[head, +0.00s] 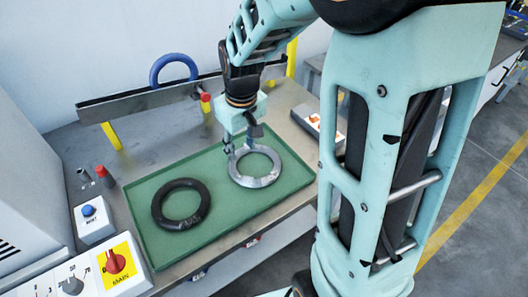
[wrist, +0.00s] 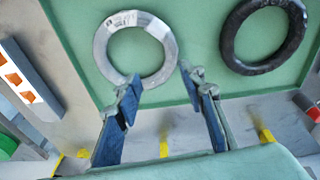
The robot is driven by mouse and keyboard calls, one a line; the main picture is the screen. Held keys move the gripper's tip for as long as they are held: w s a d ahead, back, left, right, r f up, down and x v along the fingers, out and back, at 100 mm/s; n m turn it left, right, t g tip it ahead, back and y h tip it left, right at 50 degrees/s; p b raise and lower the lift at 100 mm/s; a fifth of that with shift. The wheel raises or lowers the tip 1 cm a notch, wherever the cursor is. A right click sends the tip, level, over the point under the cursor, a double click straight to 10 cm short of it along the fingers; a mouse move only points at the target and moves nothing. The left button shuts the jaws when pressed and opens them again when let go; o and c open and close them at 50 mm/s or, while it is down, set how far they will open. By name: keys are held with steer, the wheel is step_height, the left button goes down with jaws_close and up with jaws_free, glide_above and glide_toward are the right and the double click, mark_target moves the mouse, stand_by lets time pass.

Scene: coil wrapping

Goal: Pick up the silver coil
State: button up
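The silver coil (head: 262,182) lies flat on the right part of the green mat (head: 228,205). My gripper (head: 238,148) points down at the coil's far-left side in the head view. In the wrist view its two fingers (wrist: 158,88) are spread apart with nothing between the pads, and the coil's near rim lies just beyond and between the fingertips. I cannot tell the exact height of the fingertips above the mat.
A black coil (head: 178,225) lies left on the mat; it also shows in the wrist view (wrist: 232,45). A rail (head: 140,102) with a blue ring (head: 155,72) runs behind. A control panel with a red knob (head: 116,261) and a blue button box (head: 92,217) stand left.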

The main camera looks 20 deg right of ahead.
glide_above(236, 174)
steer(key=s, duration=0.1)
steer(key=shift+g, duration=0.3)
steer(key=f, duration=0.5)
steer(key=shift+s+d+b, duration=0.15)
steer(key=shift+d+b, duration=0.1)
steer(key=shift+b, duration=0.05)
steer(key=shift+w+a+f, duration=0.1)
steer(key=shift+w+f, duration=0.1)
steer(key=shift+f, duration=0.8)
steer(key=shift+w+a+f, duration=0.1)
steer(key=shift+w+f, duration=0.05)
steer(key=shift+f, duration=0.8)
steer(key=shift+w+f, duration=0.2)
steer(key=shift+f, duration=0.8)
jaws_close()
